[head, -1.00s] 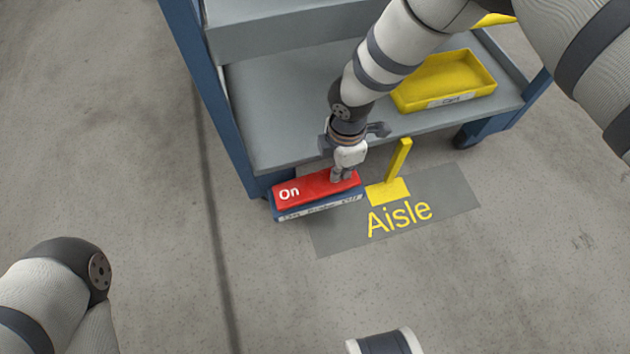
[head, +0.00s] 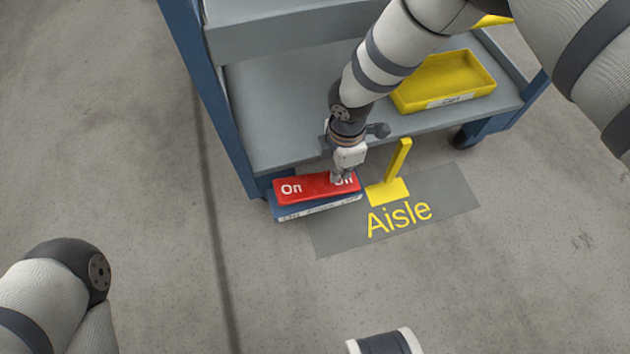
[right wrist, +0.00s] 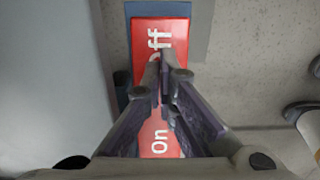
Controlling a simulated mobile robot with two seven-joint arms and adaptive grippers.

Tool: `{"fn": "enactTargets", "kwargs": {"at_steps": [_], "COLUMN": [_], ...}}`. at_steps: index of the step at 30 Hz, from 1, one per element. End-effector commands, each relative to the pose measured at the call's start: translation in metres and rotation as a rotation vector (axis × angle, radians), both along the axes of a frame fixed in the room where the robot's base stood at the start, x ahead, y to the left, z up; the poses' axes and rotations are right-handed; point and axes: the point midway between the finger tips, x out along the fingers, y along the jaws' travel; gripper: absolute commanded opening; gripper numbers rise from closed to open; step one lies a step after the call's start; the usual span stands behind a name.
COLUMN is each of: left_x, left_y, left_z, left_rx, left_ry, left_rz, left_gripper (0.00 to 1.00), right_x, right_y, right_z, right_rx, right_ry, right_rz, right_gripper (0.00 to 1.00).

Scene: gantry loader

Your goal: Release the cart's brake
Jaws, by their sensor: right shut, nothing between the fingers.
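The brake pedal (head: 316,190) is a red rocker on a blue base (head: 300,211) at the cart's lower front corner. "On" is printed on its left end and "Off" on its right end. My right gripper (head: 338,179) is shut and empty, pointing down with its fingertips at the Off end, apparently touching it. That end sits low and the On end is raised. In the right wrist view the shut fingers (right wrist: 164,84) hide the pedal's middle and part of the "Off" lettering on the pedal (right wrist: 160,35). My left gripper is out of view.
The grey cart (head: 290,115) with blue posts stands behind the pedal, with a yellow tray (head: 445,80) on its shelf. A yellow upright post (head: 398,160) stands close right of the pedal, on a grey floor mat (head: 335,238) marked "Aisle". Floor at left is clear.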

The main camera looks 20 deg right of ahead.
Motion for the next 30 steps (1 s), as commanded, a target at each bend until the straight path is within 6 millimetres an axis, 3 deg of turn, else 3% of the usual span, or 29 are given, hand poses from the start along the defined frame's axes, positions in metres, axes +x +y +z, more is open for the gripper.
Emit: {"fn": "enactTargets", "kwargs": {"at_steps": [3, 15, 30], "left_x": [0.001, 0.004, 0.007], "left_y": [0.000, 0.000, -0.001], "left_z": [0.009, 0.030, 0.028], "left_rx": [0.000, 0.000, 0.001], "left_ry": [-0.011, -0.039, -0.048], "left_rz": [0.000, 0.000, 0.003], "left_gripper": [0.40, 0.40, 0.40], "right_x": [0.001, 0.001, 0.000], "right_y": [0.000, 0.000, 0.000], "right_z": [0.018, 0.059, 0.060], "right_rx": [0.000, 0.001, 0.001], "right_ry": [-0.005, -0.004, -0.001], "right_rz": [0.000, 0.000, 0.000], "right_gripper": [0.00, 0.00, 0.00]}}
